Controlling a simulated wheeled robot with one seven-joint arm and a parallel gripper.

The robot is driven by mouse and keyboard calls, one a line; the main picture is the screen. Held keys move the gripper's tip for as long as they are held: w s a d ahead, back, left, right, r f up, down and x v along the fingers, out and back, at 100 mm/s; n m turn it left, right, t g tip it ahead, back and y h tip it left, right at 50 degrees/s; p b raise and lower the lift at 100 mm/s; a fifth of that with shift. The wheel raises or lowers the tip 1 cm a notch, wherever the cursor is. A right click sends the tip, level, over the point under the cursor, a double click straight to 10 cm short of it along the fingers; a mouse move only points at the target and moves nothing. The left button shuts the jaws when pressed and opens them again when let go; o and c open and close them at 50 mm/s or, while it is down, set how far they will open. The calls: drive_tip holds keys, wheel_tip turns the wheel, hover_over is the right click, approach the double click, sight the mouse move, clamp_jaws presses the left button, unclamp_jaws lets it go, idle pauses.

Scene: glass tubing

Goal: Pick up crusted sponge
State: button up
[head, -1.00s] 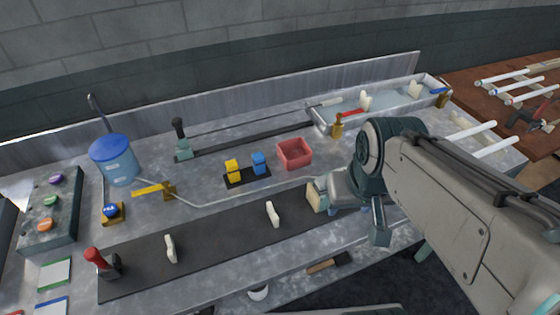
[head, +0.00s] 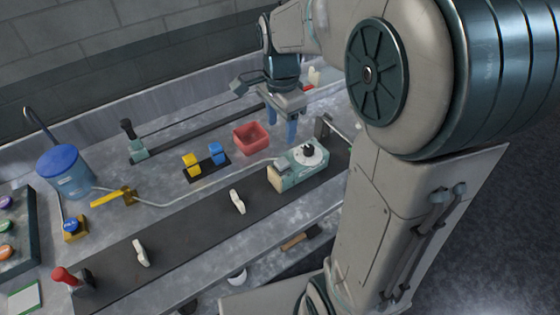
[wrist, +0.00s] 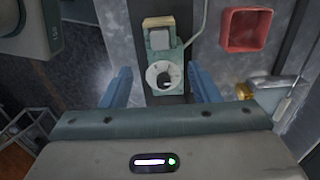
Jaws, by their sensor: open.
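No thing in view is plainly a crusted sponge. A tan block (head: 275,178) at the left end of a green device with a dial (head: 303,164) may be it, but I cannot tell. In the wrist view the tan block (wrist: 158,21) is at the top, and the green device (wrist: 165,75) lies below it, between the fingers in the picture. My gripper (head: 282,122) has blue fingers pointing down, open and empty, behind the green device in the head view. In the wrist view my gripper (wrist: 159,76) has a finger on each side of the device, with no visible contact.
A red bin (head: 251,138) stands left of my gripper. Yellow and blue blocks (head: 203,163) sit on a black holder. Pale pieces (head: 237,201) stand on the dark belt (head: 190,233). A blue-lidded bucket (head: 64,172) and a red-handled tool (head: 68,280) are at the left.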

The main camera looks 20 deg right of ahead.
sight(282, 161)
wheel_tip(282, 161, down, 13)
drive_tip(key=shift+w+d+r+p, duration=0.1)
drive_tip(key=shift+d+r+p, duration=0.05)
drive_tip(key=shift+p, duration=0.7)
drive_tip(key=c, duration=1)
